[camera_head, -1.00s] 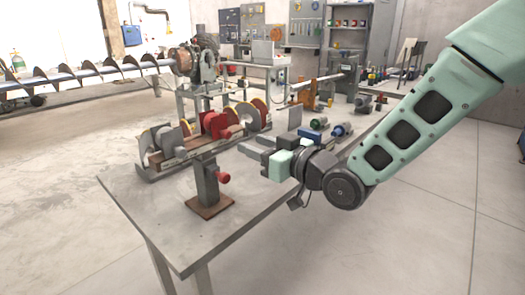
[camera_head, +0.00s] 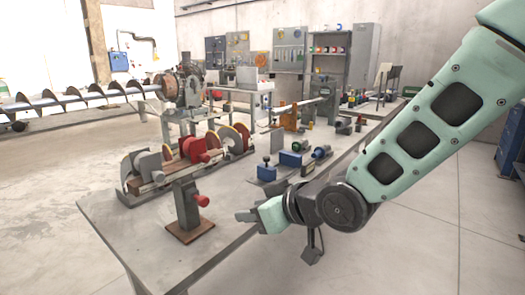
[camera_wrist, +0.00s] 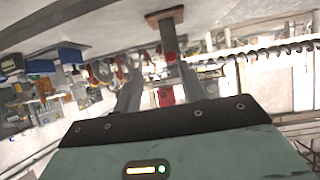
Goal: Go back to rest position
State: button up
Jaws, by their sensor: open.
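My gripper (camera_head: 243,215) is above the right front edge of the grey workbench (camera_head: 110,222), with its fingers pointing left in the head view. In the wrist view its two fingers (camera_wrist: 160,95) stand apart with nothing held between them. The auger positioner stand (camera_head: 187,205), a post on a brown base with a red knob (camera_head: 201,199), is left of my gripper and apart from it. The stand shows upside down in the wrist view, beyond the fingers.
Discs and red parts (camera_head: 195,150) sit on a rack behind the stand. A blue box (camera_head: 290,158) and small motors (camera_head: 321,152) lie behind my gripper. A long auger (camera_head: 60,102) runs at the left back. The floor (camera_head: 410,255) at right is clear.

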jog(key=s+d+f+m+g+h, duration=0.15)
jog(key=s+d+g+h, duration=0.25)
jog(key=s+d, duration=0.55)
jog(key=s+d+f+m+g+h, duration=0.1)
jog(key=s+d+f+g+h, duration=0.4)
jog(key=s, duration=0.8)
notch_tip(320, 180, up, 16)
jog(key=s+d+t+p, duration=0.1)
jog(key=p, duration=1.3)
jog(key=shift+s+d+r+y, duration=0.15)
jog(key=shift+s+d+y, duration=0.1)
jog(key=shift+d+y, duration=0.05)
